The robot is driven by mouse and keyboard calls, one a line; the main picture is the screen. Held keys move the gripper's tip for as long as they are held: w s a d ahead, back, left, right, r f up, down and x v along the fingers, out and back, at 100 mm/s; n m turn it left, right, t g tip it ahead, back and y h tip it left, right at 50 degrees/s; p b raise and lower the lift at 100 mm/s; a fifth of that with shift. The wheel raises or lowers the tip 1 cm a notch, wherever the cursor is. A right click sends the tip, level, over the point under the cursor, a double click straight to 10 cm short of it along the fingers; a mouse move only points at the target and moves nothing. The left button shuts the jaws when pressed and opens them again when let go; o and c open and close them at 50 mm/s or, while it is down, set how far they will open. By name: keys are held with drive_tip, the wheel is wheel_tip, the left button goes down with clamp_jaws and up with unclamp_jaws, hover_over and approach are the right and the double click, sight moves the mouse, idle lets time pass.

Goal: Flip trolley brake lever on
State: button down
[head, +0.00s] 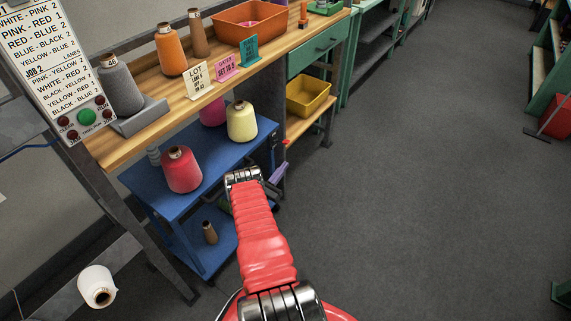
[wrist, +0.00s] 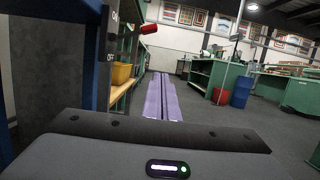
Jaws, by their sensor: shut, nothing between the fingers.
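The blue trolley (head: 222,152) stands under the wooden bench and carries several yarn cones. The brake lever's red handle (head: 285,142) sticks out at the trolley's right side; in the wrist view the red handle (wrist: 149,29) is at the upper left, beside a dark plate (wrist: 112,50) marked ON above OFF. The handle sits nearer the height of ON; its exact setting is hard to tell. My gripper (head: 281,168) has purple fingers, just below the handle in the head view. In the wrist view the fingers (wrist: 160,78) are shut together, empty, below and apart from the handle.
The wooden bench (head: 150,130) holds cones, label cards and an orange bin (head: 248,22). A yellow bin (head: 309,97) sits on a shelf behind the trolley. A white cone (head: 97,286) is at lower left. The grey floor (head: 420,170) to the right is clear.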

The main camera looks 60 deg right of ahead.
drive_tip(key=v, duration=0.5)
drive_tip(key=shift+s+a, duration=0.15)
drive_tip(key=shift+a, duration=0.3)
drive_tip(key=shift+s, duration=0.15)
